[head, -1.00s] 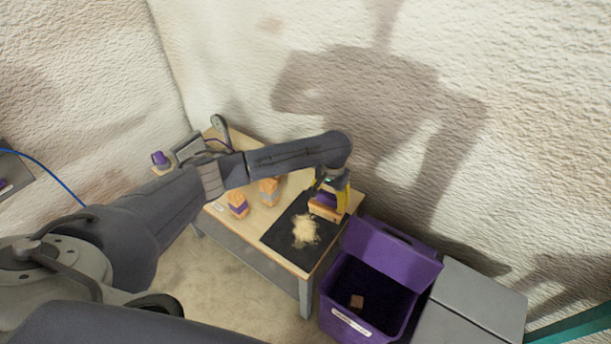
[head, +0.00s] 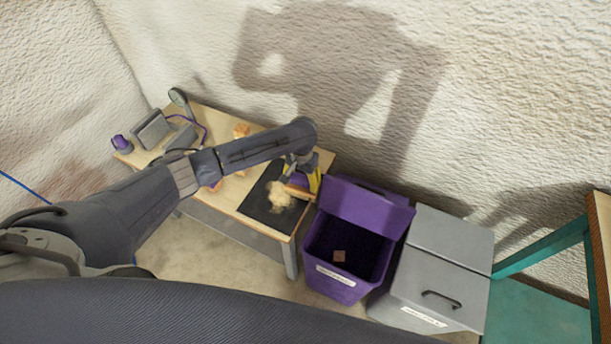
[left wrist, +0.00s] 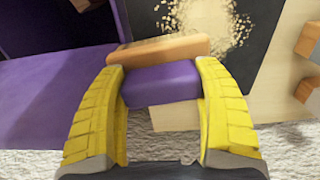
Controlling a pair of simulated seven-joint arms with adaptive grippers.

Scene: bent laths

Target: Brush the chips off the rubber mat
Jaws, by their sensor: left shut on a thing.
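The black rubber mat (head: 258,205) lies on the right end of a pale wooden table. A pile of pale chips (head: 281,197) sits on it and also shows at the top of the left wrist view (left wrist: 205,22). My left gripper (head: 301,181), with yellow fingers, is shut on a brush with a purple and wooden body (left wrist: 160,84). The brush is over the mat's right part, close beside the chips. Whether it touches the mat is unclear, and its bristles are hidden. My right gripper is not in view.
An open purple bin (head: 335,282) with a small brown block (head: 339,256) inside stands right of the table. A closed grey bin (head: 435,270) is beside it. An orange block (head: 241,130), a grey device (head: 152,129) and a purple cup (head: 121,143) stand on the table.

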